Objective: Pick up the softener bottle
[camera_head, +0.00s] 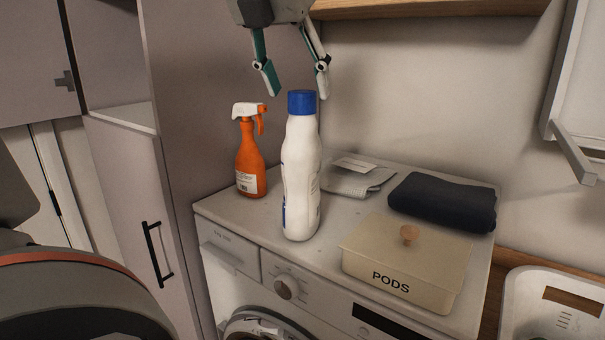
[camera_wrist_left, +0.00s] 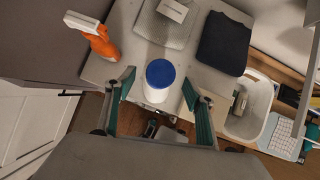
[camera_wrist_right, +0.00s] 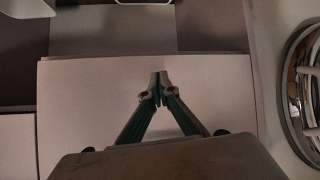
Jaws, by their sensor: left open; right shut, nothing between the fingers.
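The softener bottle (camera_head: 300,180) is white with a blue cap and stands upright on the washing machine top, near its front edge. In the left wrist view its blue cap (camera_wrist_left: 160,73) shows from above, between the fingers. My left gripper (camera_head: 295,88) is open, pointing down above the bottle, with its fingertips around the height of the cap. It holds nothing. The left wrist view shows its two fingers (camera_wrist_left: 158,90) spread to either side of the cap. My right gripper (camera_wrist_right: 158,82) is shut and empty, away from the bottle, over a pale flat panel.
An orange spray bottle (camera_head: 249,160) stands left of the softener bottle. A cream PODS box (camera_head: 405,265) sits to its right, with a dark folded towel (camera_head: 443,200) and a grey cloth (camera_head: 350,182) behind. A wooden shelf (camera_head: 430,9) hangs above on the wall.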

